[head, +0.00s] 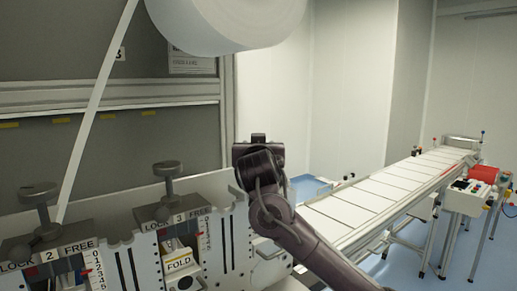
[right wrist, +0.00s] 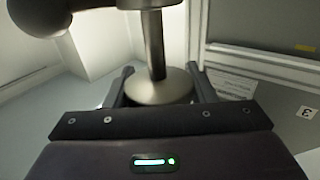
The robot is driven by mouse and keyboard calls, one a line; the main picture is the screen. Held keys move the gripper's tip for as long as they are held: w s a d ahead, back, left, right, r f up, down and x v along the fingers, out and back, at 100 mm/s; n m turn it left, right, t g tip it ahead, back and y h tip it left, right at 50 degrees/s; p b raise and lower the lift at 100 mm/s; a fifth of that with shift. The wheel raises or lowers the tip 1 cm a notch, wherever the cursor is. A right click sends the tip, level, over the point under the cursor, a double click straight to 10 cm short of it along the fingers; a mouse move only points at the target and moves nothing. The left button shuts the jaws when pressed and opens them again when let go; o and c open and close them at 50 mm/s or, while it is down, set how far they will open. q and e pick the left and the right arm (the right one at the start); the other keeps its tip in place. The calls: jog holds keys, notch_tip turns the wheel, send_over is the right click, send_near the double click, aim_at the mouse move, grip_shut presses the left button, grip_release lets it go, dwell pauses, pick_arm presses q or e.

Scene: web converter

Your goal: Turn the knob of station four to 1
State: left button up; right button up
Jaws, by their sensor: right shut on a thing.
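My right gripper (head: 258,140) is right of station three in the head view, where the station four plate would be. My arm covers that spot, so station four's label and scale do not show. In the right wrist view the gripper (right wrist: 160,82) is shut on a grey metal knob (right wrist: 160,90) with a round flange and a post, one finger on each side. A bar with a rounded end (right wrist: 38,14) shows above it. The knob's pointer and setting are hidden. My left gripper is in neither view.
Station three's knob (head: 167,180) and station two's knob (head: 39,198) stand to the left, with LOCK and FREE labels. A white web strip (head: 92,105) runs down from a large white roll (head: 228,18). A conveyor (head: 372,194) stretches away at right.

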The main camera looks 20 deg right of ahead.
jog(key=o, duration=1)
jog(key=shift+w, duration=0.1)
jog(key=shift+c, duration=0.2)
jog(key=b+v, duration=0.3)
jog(key=v, duration=0.3)
jog(key=shift+s, duration=0.35)
jog(key=shift+s+a, duration=0.2)
jog(key=shift+s, duration=0.35)
